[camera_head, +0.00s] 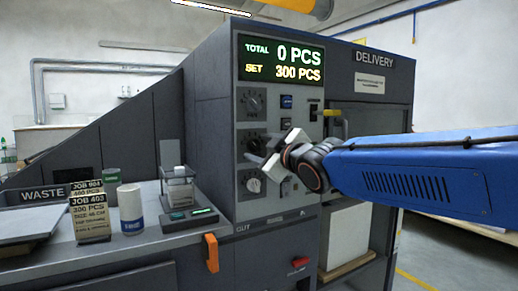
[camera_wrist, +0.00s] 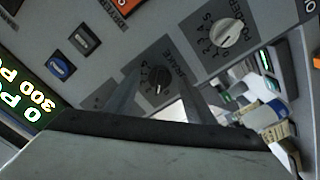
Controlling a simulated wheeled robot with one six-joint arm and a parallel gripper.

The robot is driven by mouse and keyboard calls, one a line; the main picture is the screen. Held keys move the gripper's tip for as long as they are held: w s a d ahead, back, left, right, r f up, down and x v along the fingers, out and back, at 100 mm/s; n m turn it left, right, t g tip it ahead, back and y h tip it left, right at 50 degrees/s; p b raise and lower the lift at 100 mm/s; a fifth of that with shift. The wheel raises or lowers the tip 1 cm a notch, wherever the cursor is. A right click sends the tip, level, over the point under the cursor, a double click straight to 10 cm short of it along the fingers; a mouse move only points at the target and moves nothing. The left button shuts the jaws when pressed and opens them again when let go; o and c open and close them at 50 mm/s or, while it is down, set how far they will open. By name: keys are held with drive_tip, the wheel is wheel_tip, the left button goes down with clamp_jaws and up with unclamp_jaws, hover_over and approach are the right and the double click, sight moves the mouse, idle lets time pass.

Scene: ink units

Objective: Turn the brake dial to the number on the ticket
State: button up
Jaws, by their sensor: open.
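The brake dial (camera_wrist: 157,84) is a black knob on the grey panel, with small numbers around it and the word BRAKE beside it in the wrist view. Its pointer setting is too small to read. In the head view the middle black dial (camera_head: 251,141) is partly hidden by my gripper (camera_head: 262,158). My gripper is open and empty in front of the panel; in the wrist view its fingers (camera_wrist: 158,105) stand either side of the brake dial. I cannot tell if they touch it. The front ticket (camera_head: 90,219) reads JOB 403, 300 PCS; its lower lines are illegible.
A pale-knobbed dial (camera_head: 253,185) sits below, and another black dial (camera_head: 253,102) above. The display (camera_head: 281,59) reads 0 PCS, SET 300 PCS. A second ticket (camera_head: 86,186), a white cylinder (camera_head: 130,209) and a small scale-like device (camera_head: 188,217) stand on the counter at left.

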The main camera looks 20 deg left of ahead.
drive_tip(key=shift+w+a, duration=0.2)
drive_tip(key=shift+a, duration=0.05)
drive_tip(key=shift+c, duration=0.3)
drive_tip(key=c, duration=1)
drive_tip(key=shift+m, duration=2.8)
drive_tip(key=o, duration=1.1)
drive_tip(key=shift+c, duration=0.2)
